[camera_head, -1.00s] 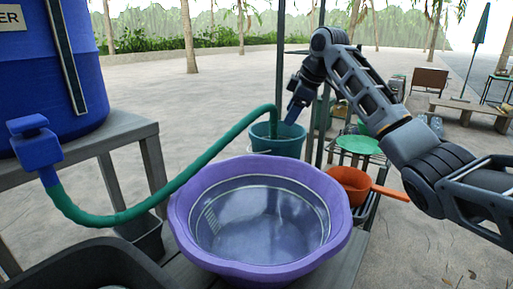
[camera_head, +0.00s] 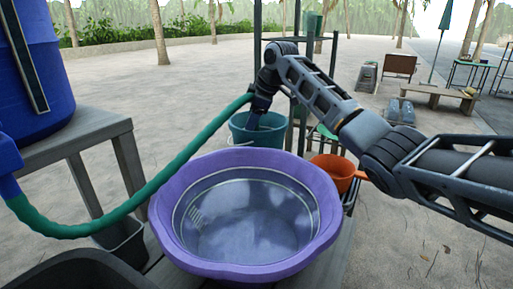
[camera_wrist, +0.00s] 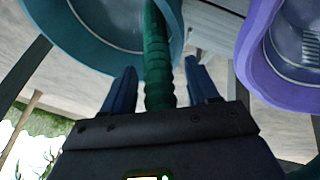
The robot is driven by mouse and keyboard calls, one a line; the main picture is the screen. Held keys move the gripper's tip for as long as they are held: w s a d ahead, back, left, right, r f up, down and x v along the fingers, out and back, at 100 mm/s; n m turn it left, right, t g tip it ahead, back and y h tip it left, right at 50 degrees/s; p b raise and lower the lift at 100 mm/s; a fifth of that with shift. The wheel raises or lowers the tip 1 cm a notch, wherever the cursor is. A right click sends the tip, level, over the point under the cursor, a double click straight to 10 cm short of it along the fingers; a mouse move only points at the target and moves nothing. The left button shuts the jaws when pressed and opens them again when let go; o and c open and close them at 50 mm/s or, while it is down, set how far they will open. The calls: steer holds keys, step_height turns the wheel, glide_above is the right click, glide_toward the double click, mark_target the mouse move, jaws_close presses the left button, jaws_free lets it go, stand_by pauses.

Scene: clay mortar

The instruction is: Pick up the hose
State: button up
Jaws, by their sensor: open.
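The green hose (camera_head: 150,190) curves from the blue tap (camera_head: 8,175) at the left up to the teal bucket (camera_head: 285,135). My gripper (camera_head: 256,112) is at the hose's far end, above the bucket, and hides that end in the head view. In the wrist view, the ribbed hose (camera_wrist: 157,70) runs between the two blue fingers of my gripper (camera_wrist: 160,88). The fingers are apart, with a gap visible on each side of the hose. The teal bucket (camera_wrist: 70,40) lies beyond the fingertips.
A purple basin (camera_head: 165,215) stands on the grey bench in front of the bucket. An orange pan (camera_head: 345,170) is to its right. A blue barrel (camera_head: 40,90) stands on a stand at the left. Dark posts rise behind my gripper.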

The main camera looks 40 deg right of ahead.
steer(key=shift+c, duration=0.2)
steer(key=c, duration=1)
steer(key=shift+o, duration=0.2)
step_height(320, 180, up, 10)
steer(key=shift+f+p, duration=0.15)
steer(key=shift+p, duration=0.3)
step_height(320, 180, up, 10)
steer(key=s+a+p, duration=0.2)
steer(key=p, duration=0.6)
steer(key=shift+a+f, duration=0.1)
